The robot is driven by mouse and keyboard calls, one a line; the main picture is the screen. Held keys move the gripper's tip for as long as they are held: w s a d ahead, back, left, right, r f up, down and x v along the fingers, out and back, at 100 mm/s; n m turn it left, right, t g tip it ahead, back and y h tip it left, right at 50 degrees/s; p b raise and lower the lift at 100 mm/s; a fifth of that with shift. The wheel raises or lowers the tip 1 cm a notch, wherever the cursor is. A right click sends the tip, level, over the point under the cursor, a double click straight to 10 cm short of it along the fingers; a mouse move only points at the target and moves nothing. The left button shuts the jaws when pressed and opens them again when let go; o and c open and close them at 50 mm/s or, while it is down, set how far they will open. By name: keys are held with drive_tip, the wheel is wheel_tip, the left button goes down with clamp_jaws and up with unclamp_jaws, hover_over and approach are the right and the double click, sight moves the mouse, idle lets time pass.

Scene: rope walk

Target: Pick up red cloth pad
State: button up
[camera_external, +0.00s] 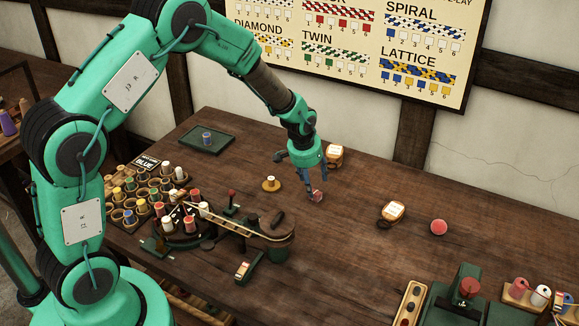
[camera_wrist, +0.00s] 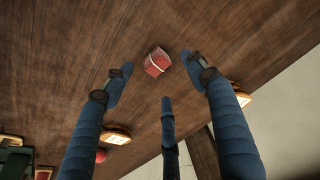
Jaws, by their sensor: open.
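The red cloth pad (camera_wrist: 156,62) is a small folded red block with a pale band around it. It lies on the wooden table between and just beyond my fingertips in the wrist view. In the external view the pad (camera_external: 318,196) shows at the tips of my gripper (camera_external: 312,186), partly hidden by the fingers. My gripper is open, with blue fingers spread on both sides of the pad and a further finger below it in the wrist view. I cannot tell whether any finger touches the pad.
A tagged wooden item (camera_external: 334,155) stands close behind my gripper, and another (camera_external: 392,212) lies to the right by a round red item (camera_external: 438,227). A small wooden stand with a spool (camera_external: 271,184) and a bobbin-laden rope machine (camera_external: 205,225) are left.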

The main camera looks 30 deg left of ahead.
sight(315, 192)
idle(0.3)
drive_tip(key=shift+d+b+x, duration=0.2)
drive_tip(key=shift+b+x, duration=0.5)
drive_tip(key=shift+x, duration=1.95)
drive_tip(key=shift+s, duration=0.1)
drive_tip(key=shift+c, duration=0.5)
drive_tip(key=c, duration=1)
